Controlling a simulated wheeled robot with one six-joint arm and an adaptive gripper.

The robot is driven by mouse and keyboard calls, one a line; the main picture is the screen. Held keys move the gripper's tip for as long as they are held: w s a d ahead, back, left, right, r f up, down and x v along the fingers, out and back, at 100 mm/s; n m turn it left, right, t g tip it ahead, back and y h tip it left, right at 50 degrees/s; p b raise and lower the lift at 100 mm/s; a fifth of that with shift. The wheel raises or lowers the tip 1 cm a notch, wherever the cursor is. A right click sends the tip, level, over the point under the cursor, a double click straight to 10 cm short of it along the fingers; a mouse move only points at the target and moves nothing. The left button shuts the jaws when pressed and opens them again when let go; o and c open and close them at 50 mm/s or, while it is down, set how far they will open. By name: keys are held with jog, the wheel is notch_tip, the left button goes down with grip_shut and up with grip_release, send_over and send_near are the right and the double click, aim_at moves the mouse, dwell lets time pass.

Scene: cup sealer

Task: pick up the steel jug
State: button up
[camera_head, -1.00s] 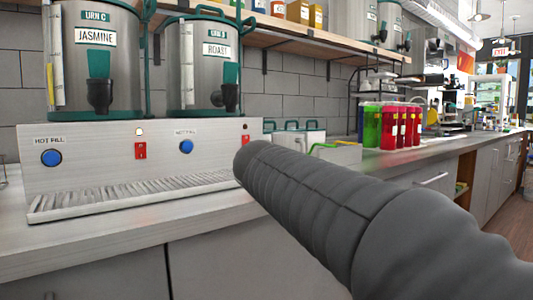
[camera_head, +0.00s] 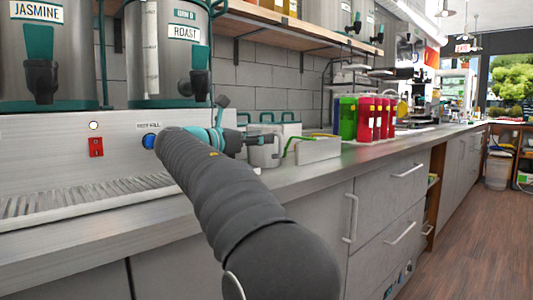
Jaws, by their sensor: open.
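A small steel jug (camera_head: 264,155) stands on the counter, right of the steel dispenser panel and left of a pale bin. My arm reaches across the middle of the view, and my gripper (camera_head: 256,138) is at the jug's upper part, mostly hidden by my own wrist. The gripper is open. It overlaps the jug in the picture; I cannot tell whether its fingers touch the jug. The jug's left side and handle are hidden or too small to make out.
The pale bin (camera_head: 318,150) with green and yellow items stands close to the jug's right. Teal-handled containers (camera_head: 286,128) stand behind. Red and green bottles (camera_head: 365,118) are farther right. The panel (camera_head: 60,150) and roast urn (camera_head: 170,65) are left. The front counter strip is clear.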

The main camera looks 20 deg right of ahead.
aim_at(281, 143)
notch_tip(281, 143, down, 3)
jog(key=shift+x, duration=3.8)
jog(key=shift+s, duration=0.1)
grip_shut()
